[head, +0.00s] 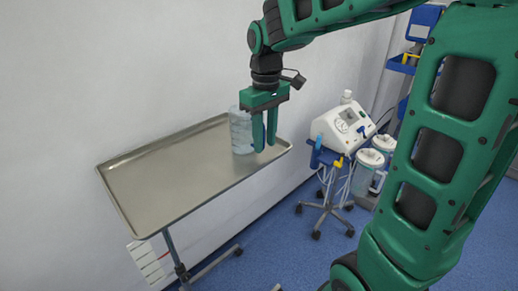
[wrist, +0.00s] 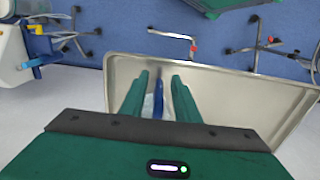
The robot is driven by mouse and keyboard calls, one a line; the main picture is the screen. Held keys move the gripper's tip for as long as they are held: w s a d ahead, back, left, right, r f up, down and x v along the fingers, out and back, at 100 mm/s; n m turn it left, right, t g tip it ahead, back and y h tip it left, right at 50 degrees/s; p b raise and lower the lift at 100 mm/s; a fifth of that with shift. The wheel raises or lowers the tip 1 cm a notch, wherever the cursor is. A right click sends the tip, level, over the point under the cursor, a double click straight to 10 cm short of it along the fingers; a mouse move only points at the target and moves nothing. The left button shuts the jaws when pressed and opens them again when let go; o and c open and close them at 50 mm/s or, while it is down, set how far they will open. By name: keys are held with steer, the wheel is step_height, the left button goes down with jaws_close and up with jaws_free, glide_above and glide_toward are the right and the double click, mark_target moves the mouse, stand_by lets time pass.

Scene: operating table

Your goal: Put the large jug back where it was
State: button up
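The large jug (head: 240,130) is clear and pale blue. It stands upright at the back right of the metal tray table (head: 165,180) in the head view. My gripper (head: 265,146) points down at its right side, its fingers overlapping the jug's right edge. In the wrist view, the two green fingers (wrist: 158,90) are apart. A narrow blue strip and a clear part of the jug (wrist: 148,105) show between them, with a small gap visible. The rest of the jug is hidden by the fingers and gripper body. I see no clear contact.
A white medical device on a wheeled stand (head: 342,125) with clear canisters (head: 367,168) stands right of the table. A white wall (head: 120,80) runs behind. The tray's left and middle are bare, with a raised rim.

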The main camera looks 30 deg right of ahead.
step_height(320, 180, up, 9)
steer(key=s+d+f+m, duration=0.5)
steer(key=s+d+f, duration=0.1)
steer(key=s, duration=0.6)
steer(key=s+d+f+m, duration=0.5)
steer(key=s+f, duration=0.3)
steer(key=s, duration=0.4)
steer(key=shift+d+f, duration=0.35)
steer(key=shift+d, duration=0.05)
steer(key=shift+w, duration=0.1)
